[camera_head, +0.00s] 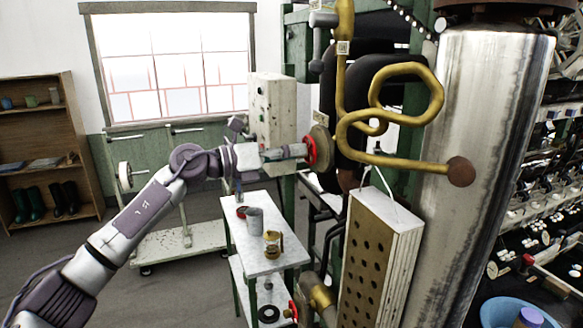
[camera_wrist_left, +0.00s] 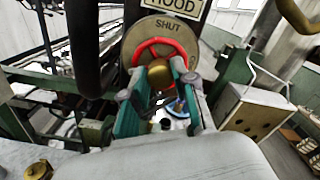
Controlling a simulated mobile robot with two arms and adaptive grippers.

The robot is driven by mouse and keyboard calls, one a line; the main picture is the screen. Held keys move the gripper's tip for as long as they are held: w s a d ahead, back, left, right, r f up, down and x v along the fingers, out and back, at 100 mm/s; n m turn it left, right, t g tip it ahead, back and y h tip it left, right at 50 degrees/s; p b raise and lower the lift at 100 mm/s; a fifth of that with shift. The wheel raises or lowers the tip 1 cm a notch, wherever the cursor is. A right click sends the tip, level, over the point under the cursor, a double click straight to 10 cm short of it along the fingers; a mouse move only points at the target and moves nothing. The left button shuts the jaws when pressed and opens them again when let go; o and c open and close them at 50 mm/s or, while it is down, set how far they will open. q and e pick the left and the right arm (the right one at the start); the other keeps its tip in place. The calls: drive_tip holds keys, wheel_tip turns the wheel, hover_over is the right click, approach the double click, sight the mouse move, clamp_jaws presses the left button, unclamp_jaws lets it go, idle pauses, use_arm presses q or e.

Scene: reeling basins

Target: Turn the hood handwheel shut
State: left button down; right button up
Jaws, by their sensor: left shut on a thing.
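The hood handwheel (camera_head: 311,151) is red and sits on a round tan disc (camera_head: 321,146) at the green machine frame. In the left wrist view the red handwheel (camera_wrist_left: 158,46) shows a brass hub, and the disc behind it (camera_wrist_left: 187,34) is marked SHUT under a HOOD plate (camera_wrist_left: 178,6). My left gripper (camera_head: 304,152) reaches the wheel from the left. In the left wrist view its fingers (camera_wrist_left: 162,81) are on either side of the hub, shut on the wheel. Exact finger contact is partly hidden. My right gripper is not in view.
A white table (camera_head: 272,264) with a grey cup (camera_head: 254,221) and an amber jug (camera_head: 273,244) stands below my left arm. Brass pipe (camera_head: 407,161) and a large metal cylinder (camera_head: 480,150) stand right of the wheel. A perforated box (camera_head: 368,262) hangs below.

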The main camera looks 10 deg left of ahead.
use_arm(q)
drive_tip(key=m+b, duration=1.3)
drive_tip(key=m, duration=0.9)
drive_tip(key=c, duration=1)
unclamp_jaws()
drive_tip(key=shift+c, duration=0.2)
drive_tip(key=b+v, duration=0.2)
drive_tip(key=v, duration=0.5)
drive_tip(key=shift+b, duration=0.4)
